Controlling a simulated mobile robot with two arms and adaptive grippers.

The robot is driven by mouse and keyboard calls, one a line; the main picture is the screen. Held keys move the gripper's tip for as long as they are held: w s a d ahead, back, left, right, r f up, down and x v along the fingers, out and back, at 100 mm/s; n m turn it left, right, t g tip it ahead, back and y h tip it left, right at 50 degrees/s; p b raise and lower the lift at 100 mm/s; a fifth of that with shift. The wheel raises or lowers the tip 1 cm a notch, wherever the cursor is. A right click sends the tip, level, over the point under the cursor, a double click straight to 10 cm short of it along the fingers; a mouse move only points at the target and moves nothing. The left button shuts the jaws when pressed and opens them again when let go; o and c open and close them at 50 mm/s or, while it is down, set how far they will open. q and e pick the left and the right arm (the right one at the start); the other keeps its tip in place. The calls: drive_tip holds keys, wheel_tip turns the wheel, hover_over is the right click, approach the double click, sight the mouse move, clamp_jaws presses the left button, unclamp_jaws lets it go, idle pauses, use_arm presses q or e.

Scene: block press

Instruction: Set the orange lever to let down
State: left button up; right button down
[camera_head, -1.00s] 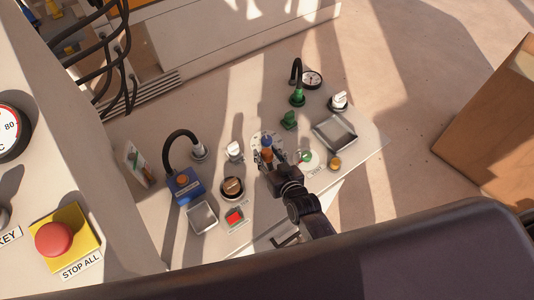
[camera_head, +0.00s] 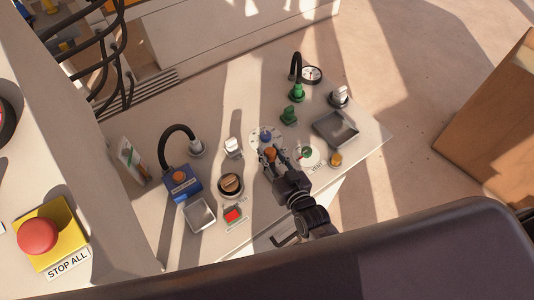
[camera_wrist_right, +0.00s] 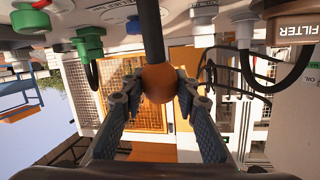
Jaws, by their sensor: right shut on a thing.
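The orange lever has a round orange knob (camera_head: 270,153) and a dark rod, seen close in the right wrist view (camera_wrist_right: 158,82). Its blue pivot (camera_head: 265,136) sits on a round pale plate on the sloped panel. The knob lies on the near side of the pivot, so the lever leans toward me. My right gripper (camera_head: 271,154) is closed around the knob, one finger on each side. Its fingers also show in the right wrist view (camera_wrist_right: 158,85). Labels on the plate are too small to read. My left gripper is out of view.
A STOP ALL button (camera_head: 37,237) is far left.

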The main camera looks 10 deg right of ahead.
drive_tip(key=s+t+b, duration=0.1)
drive_tip(key=b, duration=0.2)
drive_tip(key=s+d+t+b, duration=0.1)
drive_tip(key=s+t+b, duration=0.1)
drive_tip(key=b, duration=0.1)
drive_tip(key=s+d+f+t+b, duration=0.1)
drive_tip(key=s+b, duration=0.1)
drive_tip(key=b, duration=0.1)
drive_tip(key=shift+s+d+m+y, duration=0.1)
drive_tip(key=shift+s+m+y, duration=0.05)
drive_tip(key=shift+m+y, duration=0.25)
drive_tip(key=shift+s+d+t+b, duration=0.2)
drive_tip(key=shift+s+t+b, duration=0.1)
drive_tip(key=shift+s, duration=0.25)
drive_tip(key=shift+s+d+t+b, duration=0.2)
drive_tip(key=shift+s+b, duration=0.05)
drive_tip(key=shift+s, duration=0.25)
drive_tip(key=shift+f, duration=0.1)
drive_tip(key=c, duration=1.7)
unclamp_jaws()
drive_tip(key=shift+c, duration=0.2)
drive_tip(key=shift+o, duration=1.4)
drive_tip(key=shift+s, duration=0.1)
drive_tip(key=v, duration=1.1)
drive_tip(key=shift+s+d, duration=0.15)
drive_tip(key=shift+s, duration=0.25)
